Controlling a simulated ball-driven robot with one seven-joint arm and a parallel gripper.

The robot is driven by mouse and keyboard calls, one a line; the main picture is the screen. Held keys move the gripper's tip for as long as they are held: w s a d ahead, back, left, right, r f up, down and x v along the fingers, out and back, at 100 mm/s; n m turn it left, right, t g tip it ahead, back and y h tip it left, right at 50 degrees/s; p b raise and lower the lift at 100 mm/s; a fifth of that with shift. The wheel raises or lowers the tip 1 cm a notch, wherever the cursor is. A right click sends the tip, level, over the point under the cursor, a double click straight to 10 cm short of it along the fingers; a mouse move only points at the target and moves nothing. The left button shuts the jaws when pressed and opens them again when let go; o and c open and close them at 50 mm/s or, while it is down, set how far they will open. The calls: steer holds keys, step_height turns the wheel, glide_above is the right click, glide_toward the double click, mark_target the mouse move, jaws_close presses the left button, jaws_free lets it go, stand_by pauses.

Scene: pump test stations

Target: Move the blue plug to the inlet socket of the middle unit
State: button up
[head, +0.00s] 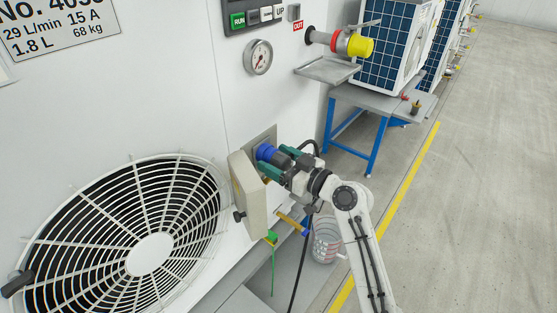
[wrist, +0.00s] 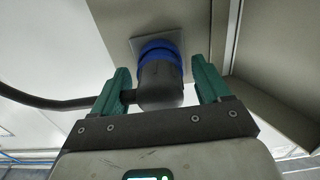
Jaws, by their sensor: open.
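The blue plug (head: 265,152), with a blue collar and dark body, sits against a square grey plate (wrist: 142,37) on the near white unit (head: 170,90). In the wrist view the plug (wrist: 160,88) has its collar at the plate and a dark cable leaving to the left. My gripper (head: 283,160) is open, with its green fingers on either side of the plug body. In the wrist view my gripper (wrist: 160,70) shows gaps between the fingers and the dark body. I cannot tell which inlet socket belongs to the middle unit.
A beige box cover (head: 245,192) stands out beside the plug. A yellow plug (head: 358,45) sits in a red-ringed outlet above a grey shelf (head: 328,69). Further units stand on blue-legged tables (head: 375,145) behind. The floor (head: 480,200) on the right is clear.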

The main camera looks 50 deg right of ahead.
steer(key=shift+s, duration=0.1)
steer(key=shift+s+f, duration=0.15)
steer(key=shift+s, duration=0.15)
steer(key=s+b, duration=0.3)
steer(key=s, duration=0.7)
steer(key=shift+d+b, duration=0.2)
steer(key=shift+b, duration=0.1)
